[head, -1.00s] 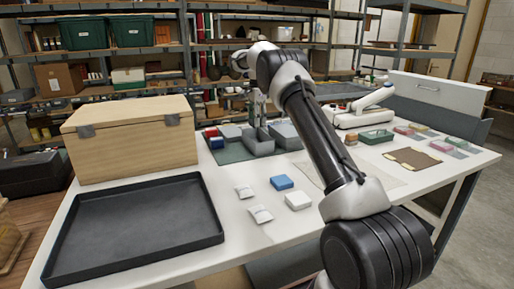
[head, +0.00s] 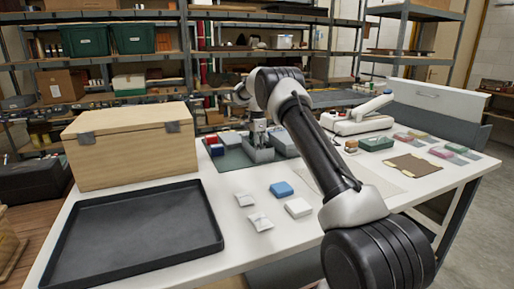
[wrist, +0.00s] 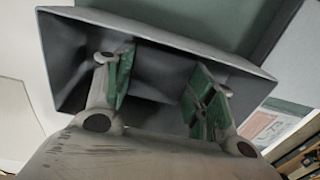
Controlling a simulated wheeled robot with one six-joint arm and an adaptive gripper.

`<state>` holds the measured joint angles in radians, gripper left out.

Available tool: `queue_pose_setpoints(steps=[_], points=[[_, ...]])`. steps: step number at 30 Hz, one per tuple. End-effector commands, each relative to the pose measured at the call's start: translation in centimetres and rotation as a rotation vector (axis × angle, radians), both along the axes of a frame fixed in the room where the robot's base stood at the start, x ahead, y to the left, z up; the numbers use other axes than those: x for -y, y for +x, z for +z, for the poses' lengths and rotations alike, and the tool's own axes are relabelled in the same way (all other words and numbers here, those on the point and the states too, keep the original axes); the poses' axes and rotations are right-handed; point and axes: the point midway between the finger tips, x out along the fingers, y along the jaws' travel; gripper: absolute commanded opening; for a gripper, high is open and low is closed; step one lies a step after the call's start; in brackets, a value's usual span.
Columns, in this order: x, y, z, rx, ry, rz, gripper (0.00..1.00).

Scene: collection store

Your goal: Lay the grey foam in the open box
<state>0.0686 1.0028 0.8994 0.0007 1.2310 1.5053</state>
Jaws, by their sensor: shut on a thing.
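The open box (head: 262,156) is a small grey open-topped box on the dark green mat (head: 228,160). In the wrist view its walls (wrist: 75,70) surround my fingertips. My gripper (head: 258,134) points down into it; the wrist view shows its two green-padded fingers (wrist: 160,92) standing apart inside the rim. The jaws are shut on the grey foam (wrist: 162,75), a dark grey shape between the pads. It is in shadow and blends with the box's interior, so I cannot tell whether it touches the floor.
Other small boxes stand close by, including a red one (head: 211,139) and a blue one (head: 217,149). A wooden chest (head: 130,150) and black tray (head: 130,235) take up the left. A white device (head: 360,120) stands right.

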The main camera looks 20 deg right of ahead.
Motion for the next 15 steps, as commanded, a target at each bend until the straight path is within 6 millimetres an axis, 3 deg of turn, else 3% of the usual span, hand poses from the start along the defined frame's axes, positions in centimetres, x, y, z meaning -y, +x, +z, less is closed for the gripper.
queue_pose_setpoints(steps=[3, 4, 7, 15], points=[[0.00, -0.01, -0.34, 0.000, 0.000, 0.000, 0.45], [0.00, 0.01, -0.28, 0.000, 0.000, 0.000, 0.60], [0.00, 0.00, -0.27, 0.000, 0.000, 0.000, 0.76], [0.00, 0.00, -0.24, 0.000, 0.000, 0.000, 0.76]])
